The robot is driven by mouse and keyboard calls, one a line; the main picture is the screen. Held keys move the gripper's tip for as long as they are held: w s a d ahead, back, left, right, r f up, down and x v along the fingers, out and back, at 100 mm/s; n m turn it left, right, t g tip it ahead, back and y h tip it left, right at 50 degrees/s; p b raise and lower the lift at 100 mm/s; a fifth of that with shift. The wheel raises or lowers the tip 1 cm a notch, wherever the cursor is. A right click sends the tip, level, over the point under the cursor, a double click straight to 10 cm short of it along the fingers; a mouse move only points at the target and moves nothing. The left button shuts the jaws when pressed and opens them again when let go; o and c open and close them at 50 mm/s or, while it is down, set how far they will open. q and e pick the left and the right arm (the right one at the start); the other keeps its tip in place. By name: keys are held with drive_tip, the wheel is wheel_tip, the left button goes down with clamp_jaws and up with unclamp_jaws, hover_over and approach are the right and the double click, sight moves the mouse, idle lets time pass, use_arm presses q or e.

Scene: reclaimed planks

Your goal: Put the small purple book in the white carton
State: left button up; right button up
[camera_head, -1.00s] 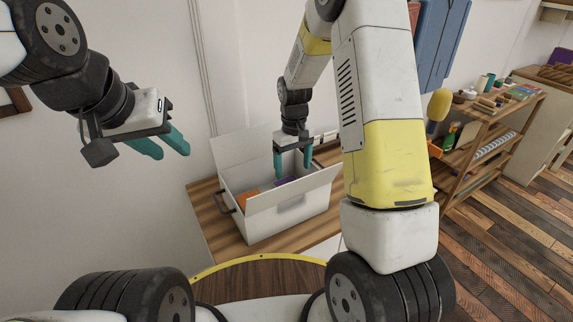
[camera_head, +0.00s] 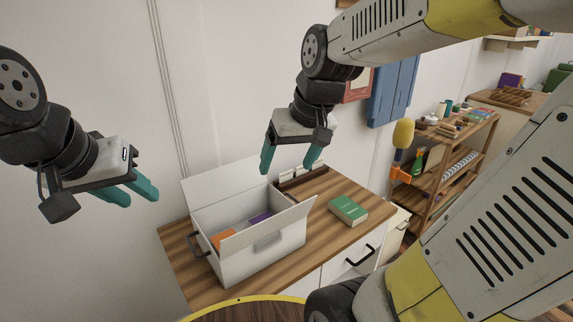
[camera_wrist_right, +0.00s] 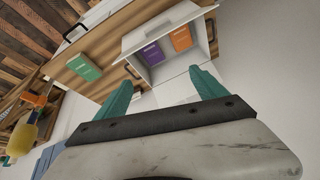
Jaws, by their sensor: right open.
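The white carton (camera_head: 262,256) stands with open flaps on a wooden-topped cabinet; it also shows in the right wrist view (camera_wrist_right: 172,72). The small purple book (camera_head: 259,217) lies inside it, next to an orange book (camera_head: 223,239). In the right wrist view the purple book (camera_wrist_right: 153,54) and the orange book (camera_wrist_right: 181,39) lie side by side in the carton. My right gripper (camera_head: 288,172) is open and empty, above and behind the carton's right side. My left gripper (camera_head: 139,195) is open and empty in the air, left of the carton.
A green book (camera_head: 348,209) lies on the wooden top (camera_head: 330,238), right of the carton. A wooden shelf unit (camera_head: 447,165) with several items stands farther right. The front right of the top is clear.

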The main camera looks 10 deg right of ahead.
drive_tip(key=s+r+m+t, duration=0.1)
drive_tip(key=s+r, duration=0.1)
drive_tip(key=s, duration=0.5)
drive_tip(key=shift+s+t, duration=0.3)
drive_tip(key=shift+t, duration=0.1)
use_arm(q)
drive_tip(key=shift+c, duration=0.5)
use_arm(e)
drive_tip(key=shift+d, duration=0.1)
